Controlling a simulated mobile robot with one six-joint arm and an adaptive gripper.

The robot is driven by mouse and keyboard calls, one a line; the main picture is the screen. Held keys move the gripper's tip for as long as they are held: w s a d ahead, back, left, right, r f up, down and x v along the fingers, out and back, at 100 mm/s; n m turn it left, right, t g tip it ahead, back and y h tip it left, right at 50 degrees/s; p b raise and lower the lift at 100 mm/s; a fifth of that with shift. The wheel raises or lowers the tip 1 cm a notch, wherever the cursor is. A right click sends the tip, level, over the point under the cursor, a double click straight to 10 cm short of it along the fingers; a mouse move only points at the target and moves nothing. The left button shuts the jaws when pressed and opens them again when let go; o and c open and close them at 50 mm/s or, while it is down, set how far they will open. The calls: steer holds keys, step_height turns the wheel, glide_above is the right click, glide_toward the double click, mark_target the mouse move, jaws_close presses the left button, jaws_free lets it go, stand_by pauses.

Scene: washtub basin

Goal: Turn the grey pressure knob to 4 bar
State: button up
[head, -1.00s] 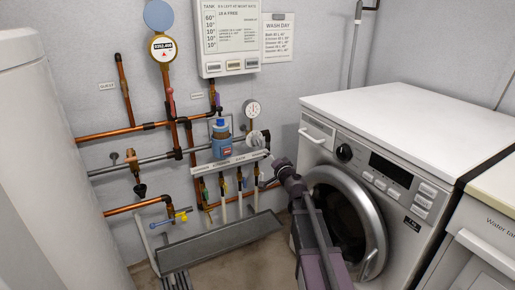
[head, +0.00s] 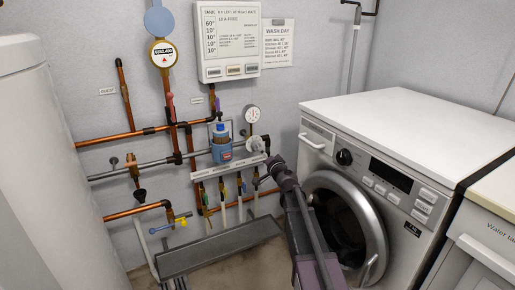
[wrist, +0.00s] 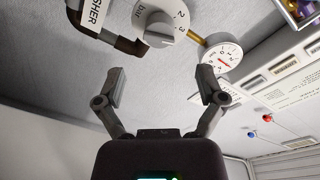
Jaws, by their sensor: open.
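The grey pressure knob (wrist: 161,30) sits on a round white dial marked "bar" (wrist: 147,18), with 2 and 3 readable at its right side; the rest of the scale is cut off or hidden. Its exact setting is unclear. My gripper (wrist: 160,72) is open and empty, its two fingers spread below the knob in the wrist view and not touching it. A round white pressure gauge (wrist: 222,57) with a red needle is just right of the knob. In the head view the gauge (head: 252,114) stands above the knob's pale dial (head: 256,144), and my gripper (head: 268,159) is close by.
A blue-capped canister (head: 221,147) and copper pipes (head: 118,138) are left of the knob. A white labelled rail (head: 228,167) with several small valves is below. The washing machine (head: 365,190) stands close on the right. A trough (head: 220,247) lies underneath.

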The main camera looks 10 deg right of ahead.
mark_target(257, 147)
steer(key=shift+x, duration=4)
steer(key=c, duration=1.1)
